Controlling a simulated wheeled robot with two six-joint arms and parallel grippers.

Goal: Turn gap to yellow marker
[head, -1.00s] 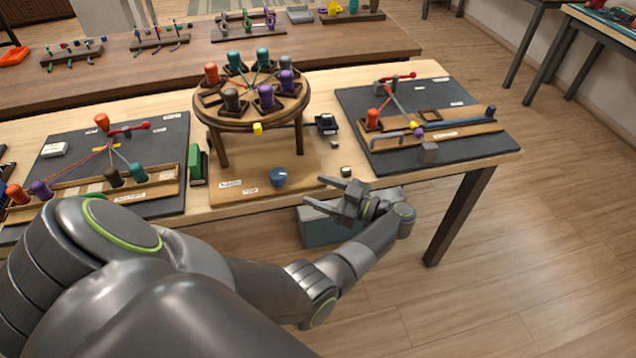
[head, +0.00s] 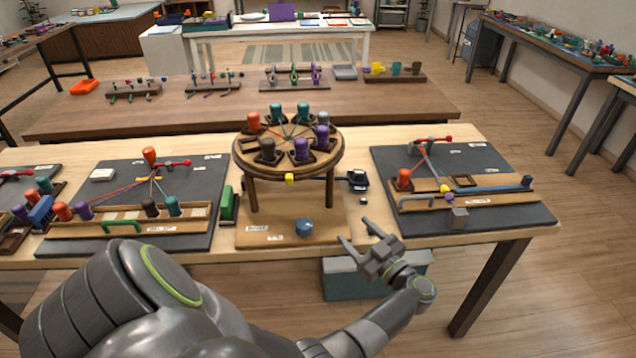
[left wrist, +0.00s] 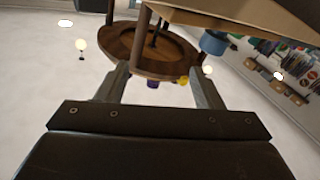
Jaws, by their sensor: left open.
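The round braiding stand (head: 240,160) has a wooden disc on legs. Orange, teal, grey, purple and brown bobbins sit around it, with cords meeting near the middle. An empty slot (head: 247,143) shows at the disc's left. The yellow marker (head: 290,178) is at the front, below the disc's rim. My left gripper (head: 358,233) is open and empty, in front of the stand and to its right, near the table's front edge. The left wrist view shows the disc (left wrist: 165,50) from below, with the yellow marker (left wrist: 184,80) between the open fingers. My right gripper is not in view.
A blue rounded object (head: 304,228) is on the stand's base board. A dark braiding board (head: 480,160) lies to the right and another (head: 115,180) to the left. A small dark box (head: 358,180) is beside the stand. A teal bin (head: 350,285) is below the table edge.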

